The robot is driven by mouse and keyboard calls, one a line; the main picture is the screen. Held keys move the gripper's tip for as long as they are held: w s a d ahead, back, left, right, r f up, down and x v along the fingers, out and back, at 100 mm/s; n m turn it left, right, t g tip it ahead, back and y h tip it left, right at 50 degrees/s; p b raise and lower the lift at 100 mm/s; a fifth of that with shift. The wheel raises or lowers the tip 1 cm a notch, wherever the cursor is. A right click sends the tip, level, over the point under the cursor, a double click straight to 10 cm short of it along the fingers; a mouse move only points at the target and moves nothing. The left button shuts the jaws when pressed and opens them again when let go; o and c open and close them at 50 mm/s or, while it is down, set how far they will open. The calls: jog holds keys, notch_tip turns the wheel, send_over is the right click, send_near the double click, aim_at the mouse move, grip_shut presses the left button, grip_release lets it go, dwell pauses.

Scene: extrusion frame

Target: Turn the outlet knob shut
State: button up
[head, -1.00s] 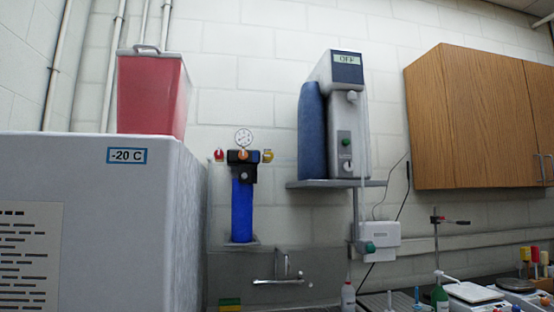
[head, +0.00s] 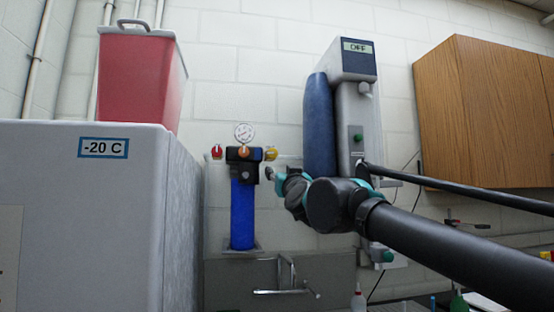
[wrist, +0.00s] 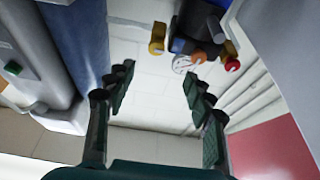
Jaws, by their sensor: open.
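A blue filter housing (head: 242,212) with a black head hangs on the wall under a round gauge (head: 244,132). A red knob (head: 217,152) is at its left, an orange knob (head: 244,152) in front and a yellow knob (head: 271,154) at its right. No label tells which is the outlet knob. My gripper (head: 269,173) is just below and right of the yellow knob in the head view. In the wrist view my gripper (wrist: 157,75) is open and empty. The yellow knob (wrist: 157,38) and red knob (wrist: 231,62) lie beyond its fingertips, apart from them.
A purifier (head: 358,120) reading OFF and a blue cylinder (head: 320,125) stand close behind my arm. A freezer (head: 90,220) with a red bin (head: 138,80) is at left. A sink faucet (head: 287,278) is below. Wooden cabinets (head: 490,110) hang at right.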

jog(key=r, duration=0.1)
send_near(273, 152)
jog(key=x, duration=0.9)
jog(key=shift+t, duration=0.3)
jog(key=c, duration=1.1)
